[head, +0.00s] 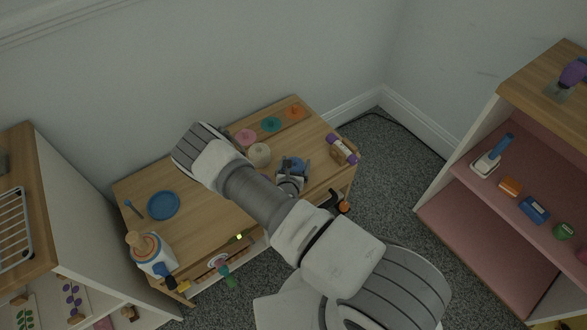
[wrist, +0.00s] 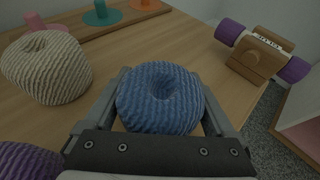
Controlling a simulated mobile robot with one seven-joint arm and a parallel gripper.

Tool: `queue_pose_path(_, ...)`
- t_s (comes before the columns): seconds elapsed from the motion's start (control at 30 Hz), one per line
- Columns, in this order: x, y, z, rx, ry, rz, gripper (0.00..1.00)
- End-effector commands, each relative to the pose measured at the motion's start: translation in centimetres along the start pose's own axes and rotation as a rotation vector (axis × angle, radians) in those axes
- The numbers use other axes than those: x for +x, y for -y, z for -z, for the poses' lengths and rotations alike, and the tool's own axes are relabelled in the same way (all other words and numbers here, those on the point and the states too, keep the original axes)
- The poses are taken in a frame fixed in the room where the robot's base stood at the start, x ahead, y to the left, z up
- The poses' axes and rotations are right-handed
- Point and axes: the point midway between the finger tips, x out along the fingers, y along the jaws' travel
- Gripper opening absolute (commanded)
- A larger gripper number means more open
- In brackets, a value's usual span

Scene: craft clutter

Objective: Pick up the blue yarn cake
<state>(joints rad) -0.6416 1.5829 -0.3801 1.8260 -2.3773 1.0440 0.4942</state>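The blue yarn cake (wrist: 160,98) is a round, ribbed coil with a dent in its top. In the wrist view it sits between the two fingers of my gripper (wrist: 165,105), one on its left side and one on its right. I cannot tell whether the fingers press on it or stand just clear. In the head view the blue yarn cake (head: 294,163) shows at the right part of the wooden table (head: 200,215), partly hidden by my gripper (head: 290,178).
A cream yarn cake (wrist: 45,66) stands left of my gripper, and a purple one (wrist: 28,162) lies nearer. A wooden toy with purple wheels (wrist: 256,54) is at the right near the table edge. A rack with coloured discs (head: 271,124) lies behind. A blue plate (head: 163,205) is far left.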

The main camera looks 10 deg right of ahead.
Motion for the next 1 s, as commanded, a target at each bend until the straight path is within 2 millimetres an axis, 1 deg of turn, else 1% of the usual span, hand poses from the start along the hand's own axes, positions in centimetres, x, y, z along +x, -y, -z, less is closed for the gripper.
queue_pose_path(0.03,0.0,0.0,0.0,0.0,0.0,0.0,0.78)
queue_pose_path(0.17,0.0,0.0,0.0,0.0,0.0,0.0,0.55)
queue_pose_path(0.2,0.0,0.0,0.0,0.0,0.0,0.0,0.48)
queue_pose_path(0.27,0.0,0.0,0.0,0.0,0.0,0.0,0.37)
queue_pose_path(0.3,0.0,0.0,0.0,0.0,0.0,0.0,0.33)
queue_pose_path(0.53,0.0,0.0,-0.1,0.0,0.0,0.0,0.33)
queue_pose_path(0.67,-0.3,0.0,-0.7,0.0,0.0,0.0,0.33)
queue_pose_path(0.77,-0.7,0.0,-1.7,0.0,0.0,0.0,0.33)
queue_pose_path(0.93,-1.8,0.0,-4.4,0.002,0.0,0.001,0.33)
queue_pose_path(1.0,-2.8,1.5,-4.7,-0.003,-0.003,0.005,0.33)
